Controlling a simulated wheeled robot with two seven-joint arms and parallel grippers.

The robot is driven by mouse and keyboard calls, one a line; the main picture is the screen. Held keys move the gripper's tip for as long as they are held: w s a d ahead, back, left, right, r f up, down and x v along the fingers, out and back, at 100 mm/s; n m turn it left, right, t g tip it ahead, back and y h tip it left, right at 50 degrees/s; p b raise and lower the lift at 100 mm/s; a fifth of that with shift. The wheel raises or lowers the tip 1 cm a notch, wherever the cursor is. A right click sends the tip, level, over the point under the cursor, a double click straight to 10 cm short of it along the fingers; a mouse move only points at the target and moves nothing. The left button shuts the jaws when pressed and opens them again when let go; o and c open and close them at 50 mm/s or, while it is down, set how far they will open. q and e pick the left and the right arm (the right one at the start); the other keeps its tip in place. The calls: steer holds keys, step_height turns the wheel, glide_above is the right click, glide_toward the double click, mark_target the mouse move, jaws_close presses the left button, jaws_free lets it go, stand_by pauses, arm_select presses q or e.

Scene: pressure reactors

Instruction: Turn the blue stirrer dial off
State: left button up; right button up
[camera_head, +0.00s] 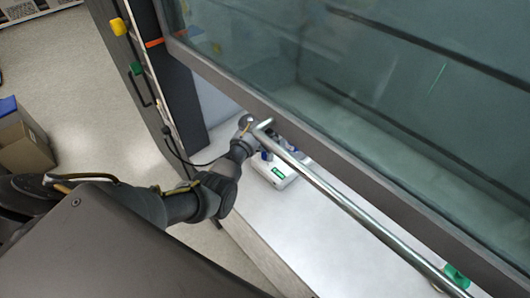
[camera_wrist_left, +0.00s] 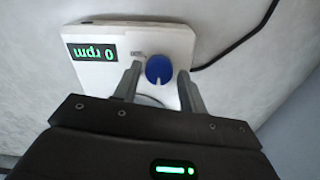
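The white stirrer (camera_head: 284,181) sits on the pale work surface behind the raised glass sash, and it fills the upper part of the left wrist view (camera_wrist_left: 100,70). My left gripper (camera_wrist_left: 160,80) is open, with one finger on each side of the dial. A gap shows beside the left finger; contact at the right finger is unclear. My right gripper is out of view.
A metal handle bar (camera_head: 350,208) and the sash's lower frame (camera_head: 330,150) pass close above my left wrist. A dark cable (camera_wrist_left: 235,45) runs from the stirrer. A green fitting (camera_head: 456,276) is at lower right. The surface left of the stirrer is bare.

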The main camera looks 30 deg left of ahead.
arm_select(q)
steer(key=shift+o, duration=0.7)
steer(key=shift+s+f, duration=0.1)
steer(key=shift+f, duration=0.05)
